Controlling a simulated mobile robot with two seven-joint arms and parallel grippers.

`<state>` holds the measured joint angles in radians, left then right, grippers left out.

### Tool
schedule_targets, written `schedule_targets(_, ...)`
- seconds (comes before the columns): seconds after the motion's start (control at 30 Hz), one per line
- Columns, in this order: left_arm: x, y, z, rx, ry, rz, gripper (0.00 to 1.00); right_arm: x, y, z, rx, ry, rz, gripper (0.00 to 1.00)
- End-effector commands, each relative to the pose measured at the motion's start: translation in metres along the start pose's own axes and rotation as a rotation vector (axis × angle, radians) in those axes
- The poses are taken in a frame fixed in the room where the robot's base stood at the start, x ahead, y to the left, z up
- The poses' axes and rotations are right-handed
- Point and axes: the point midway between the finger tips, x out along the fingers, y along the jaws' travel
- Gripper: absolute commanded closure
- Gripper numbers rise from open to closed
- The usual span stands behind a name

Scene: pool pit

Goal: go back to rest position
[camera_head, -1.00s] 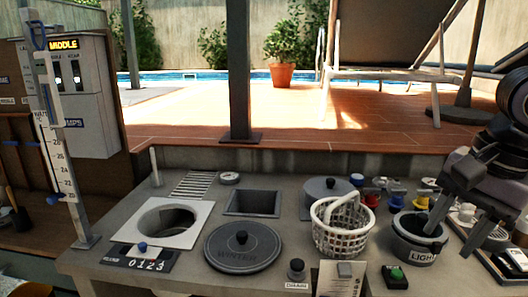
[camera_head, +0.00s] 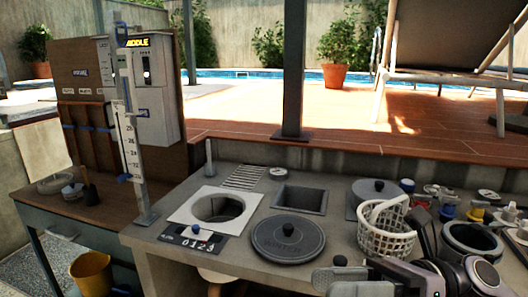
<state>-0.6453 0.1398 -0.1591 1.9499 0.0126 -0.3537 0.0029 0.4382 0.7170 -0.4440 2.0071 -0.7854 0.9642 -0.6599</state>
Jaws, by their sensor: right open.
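My right gripper (camera_head: 345,281) is low in the picture at the front edge of the counter, with its arm coming in from the lower right. It is open and nothing shows between its fingers. It is in front of the round grey lid marked WINTER (camera_head: 288,240) and the white basket (camera_head: 386,238), and seems to touch neither. My arm hides part of the counter's front right. My left gripper is not in view.
The grey counter (camera_head: 170,248) holds a square basin (camera_head: 300,199), a round opening in a white plate (camera_head: 187,207), a dark round container (camera_head: 470,241) and small coloured valves. A scale post (camera_head: 131,150) stands at its left. A yellow bucket (camera_head: 91,272) is at lower left.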

Motion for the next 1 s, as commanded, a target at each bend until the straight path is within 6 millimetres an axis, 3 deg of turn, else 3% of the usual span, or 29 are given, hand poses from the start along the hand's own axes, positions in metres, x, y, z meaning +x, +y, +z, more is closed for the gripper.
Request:
schedule_targets(0.2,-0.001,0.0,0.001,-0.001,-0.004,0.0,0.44,-0.018,-0.048,-0.001,0.551,-0.526,-0.037,0.55)
schedule_targets(0.37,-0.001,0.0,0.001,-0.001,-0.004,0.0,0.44,-0.056,-0.096,-0.037,0.98,-0.907,-0.09,0.55)
schedule_targets(0.47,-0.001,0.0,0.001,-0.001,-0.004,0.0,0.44,-0.084,-0.123,-0.081,1.251,-1.148,-0.133,0.55)
schedule_targets(0.63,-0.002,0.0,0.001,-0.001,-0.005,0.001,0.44,-0.126,-0.146,-0.19,1.701,-1.568,-0.22,0.55)
schedule_targets(0.8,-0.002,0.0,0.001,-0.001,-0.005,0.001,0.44,-0.148,-0.135,-0.295,2.033,-1.916,-0.304,0.55)
schedule_targets(0.9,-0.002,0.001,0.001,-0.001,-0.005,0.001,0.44,-0.152,-0.123,-0.334,2.147,-2.048,-0.339,0.55)
schedule_targets(1.0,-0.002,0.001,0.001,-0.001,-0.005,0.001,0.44,-0.154,-0.115,-0.356,2.206,-2.121,-0.359,0.55)
